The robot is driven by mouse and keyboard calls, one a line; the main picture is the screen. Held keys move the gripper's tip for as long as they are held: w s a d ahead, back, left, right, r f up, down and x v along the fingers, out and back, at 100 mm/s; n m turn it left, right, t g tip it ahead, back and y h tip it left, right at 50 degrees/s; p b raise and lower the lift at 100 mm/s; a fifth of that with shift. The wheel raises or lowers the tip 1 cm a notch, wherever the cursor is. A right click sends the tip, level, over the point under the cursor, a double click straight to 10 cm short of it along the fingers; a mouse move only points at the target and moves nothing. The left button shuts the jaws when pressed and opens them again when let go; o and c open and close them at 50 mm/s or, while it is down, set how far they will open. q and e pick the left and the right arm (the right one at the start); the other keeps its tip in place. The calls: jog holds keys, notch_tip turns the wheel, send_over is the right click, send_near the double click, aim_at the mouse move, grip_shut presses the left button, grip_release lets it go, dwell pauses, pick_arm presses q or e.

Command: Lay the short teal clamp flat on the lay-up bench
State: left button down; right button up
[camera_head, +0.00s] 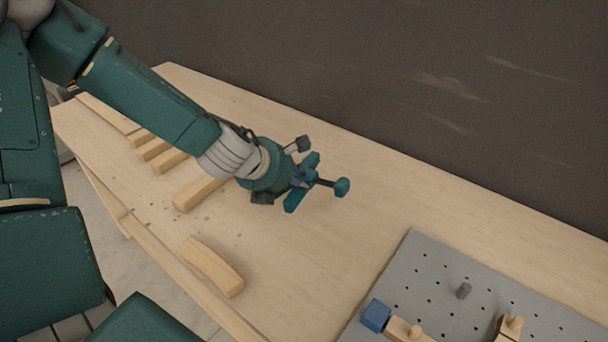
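My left gripper (283,171) reaches in from the upper left, low over the lay-up bench (365,215). Its fingers appear spread apart, one toward the back and one toward the front. The short teal clamp (301,188) is right at the gripper's front end. Its bar runs across the gripper's mouth, and a dark rod with a teal knob points right. Part of the clamp is hidden by the gripper. I cannot tell whether the clamp touches a finger or rests fully on the bench. My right gripper is not in view.
A grey pegboard (425,270) with a blue block (376,315) and wooden parts is at lower right. The bench between clamp and pegboard is clear.

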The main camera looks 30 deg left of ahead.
pick_arm(q)
jog(key=shift+s+f+b, duration=0.1)
jog(key=shift+f+b, duration=0.5)
jog(key=shift+f, duration=0.15)
jog(key=f+b, duration=0.3)
jog(key=f, duration=0.1)
jog(key=shift+w+f, duration=0.1)
jog(key=shift+w, duration=0.1)
jog(key=shift+s+d+f+b, duration=0.15)
jog(key=shift+s+f+b, duration=0.05)
jog(key=shift+f+b, duration=0.95)
jog(key=shift+f, duration=0.15)
jog(key=c, duration=1.8)
grip_release()
jog(key=shift+s, duration=0.1)
jog(key=shift+o, duration=0.7)
jog(key=o, duration=0.5)
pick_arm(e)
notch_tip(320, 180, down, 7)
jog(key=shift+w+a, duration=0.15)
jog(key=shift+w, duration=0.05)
